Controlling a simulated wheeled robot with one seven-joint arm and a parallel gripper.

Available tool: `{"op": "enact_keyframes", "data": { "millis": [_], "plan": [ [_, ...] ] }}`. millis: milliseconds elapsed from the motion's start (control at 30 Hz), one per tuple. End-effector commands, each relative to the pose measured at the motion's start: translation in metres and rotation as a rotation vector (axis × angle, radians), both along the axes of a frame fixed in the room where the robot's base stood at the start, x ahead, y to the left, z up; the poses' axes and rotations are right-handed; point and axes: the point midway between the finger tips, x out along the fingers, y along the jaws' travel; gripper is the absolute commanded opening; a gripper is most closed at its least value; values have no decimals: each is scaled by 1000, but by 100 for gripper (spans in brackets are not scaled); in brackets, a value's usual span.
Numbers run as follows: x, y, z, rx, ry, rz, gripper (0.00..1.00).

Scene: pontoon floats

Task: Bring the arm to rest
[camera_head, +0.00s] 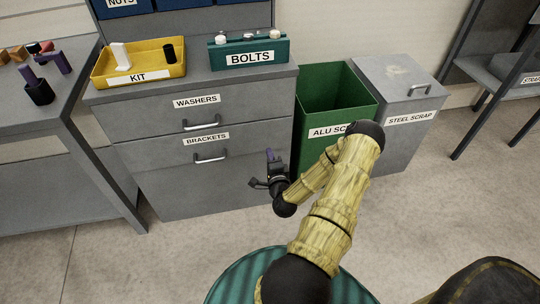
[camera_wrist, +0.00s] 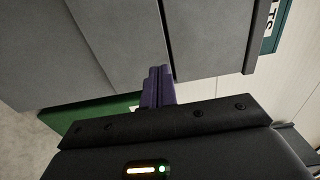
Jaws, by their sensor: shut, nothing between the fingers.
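My arm, in a yellowish textured cover, reaches forward from the lower middle of the head view and folds back down to the left. My gripper (camera_head: 270,157) is in front of the grey drawer cabinet, with its fingers pointing up. In the wrist view, the purple fingers of my gripper (camera_wrist: 158,84) are together with nothing between them. The gripper looks apart from the cabinet front, though the exact gap is hard to tell.
The drawer cabinet (camera_head: 152,154) has its drawers shut. A yellow kit tray (camera_head: 179,70) and a teal bolts holder (camera_head: 221,60) stand on top. A green alu scrap bin (camera_head: 309,145) and a lidded steel scrap bin (camera_head: 398,140) stand right of it. Open floor (camera_head: 440,220) lies at right.

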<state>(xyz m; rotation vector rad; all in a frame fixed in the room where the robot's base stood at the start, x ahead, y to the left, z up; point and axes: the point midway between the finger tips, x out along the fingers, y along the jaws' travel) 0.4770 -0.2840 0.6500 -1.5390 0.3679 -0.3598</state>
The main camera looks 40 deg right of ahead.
Motion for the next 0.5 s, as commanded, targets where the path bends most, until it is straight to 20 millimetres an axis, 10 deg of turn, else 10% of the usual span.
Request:
{"op": "enact_keyframes", "data": {
  "millis": [500],
  "plan": [
    [6,5,2,-20,29,32,0]
  ]
}}
